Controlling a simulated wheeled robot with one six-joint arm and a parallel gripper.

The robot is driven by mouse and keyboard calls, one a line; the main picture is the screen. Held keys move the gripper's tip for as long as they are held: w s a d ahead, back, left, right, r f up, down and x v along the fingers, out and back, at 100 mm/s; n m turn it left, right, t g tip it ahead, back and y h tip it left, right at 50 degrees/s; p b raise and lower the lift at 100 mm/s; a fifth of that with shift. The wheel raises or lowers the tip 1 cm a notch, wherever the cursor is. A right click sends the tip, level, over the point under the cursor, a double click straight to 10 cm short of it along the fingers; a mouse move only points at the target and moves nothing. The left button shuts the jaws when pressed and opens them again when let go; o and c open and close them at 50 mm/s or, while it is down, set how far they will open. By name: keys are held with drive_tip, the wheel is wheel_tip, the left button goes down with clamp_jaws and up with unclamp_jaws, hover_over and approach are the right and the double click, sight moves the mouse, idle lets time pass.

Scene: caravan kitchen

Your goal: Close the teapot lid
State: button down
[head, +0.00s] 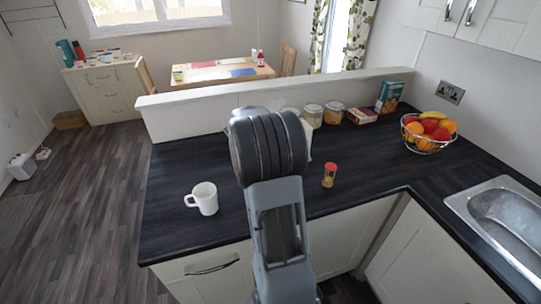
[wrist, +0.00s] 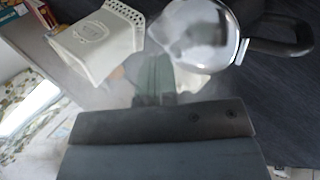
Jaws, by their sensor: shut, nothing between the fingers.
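In the wrist view, a shiny steel teapot (wrist: 200,38) with a dark handle (wrist: 278,38) is at the upper middle and right. I cannot tell its lid from its body, nor whether it is open. My gripper (wrist: 153,78) shows in the wrist view as narrow greenish fingers, shut and empty, pointing towards the gap between the teapot and a white holder. I cannot tell whether they touch the teapot. In the head view my arm hides the gripper and most or all of the teapot.
The white perforated holder (wrist: 98,42) is left of the teapot. On the dark worktop (head: 170,225) are a white mug (head: 203,199), a red-capped spice jar (head: 329,175), glass jars (head: 334,113), boxes (head: 390,97) and a fruit basket (head: 428,132). A sink (head: 500,215) is at right.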

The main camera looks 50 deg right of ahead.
drive_tip(key=shift+d+f+b, duration=0.4)
drive_tip(key=shift+f, duration=0.05)
drive_tip(key=shift+s+f, duration=0.1)
idle(0.4)
drive_tip(key=shift+r+p, duration=0.65)
drive_tip(key=shift+r, duration=0.4)
wheel_tip(320, 180, up, 13)
drive_tip(key=p, duration=0.1)
drive_tip(key=shift+w+d+r, duration=0.15)
drive_tip(key=shift+w+d, duration=0.25)
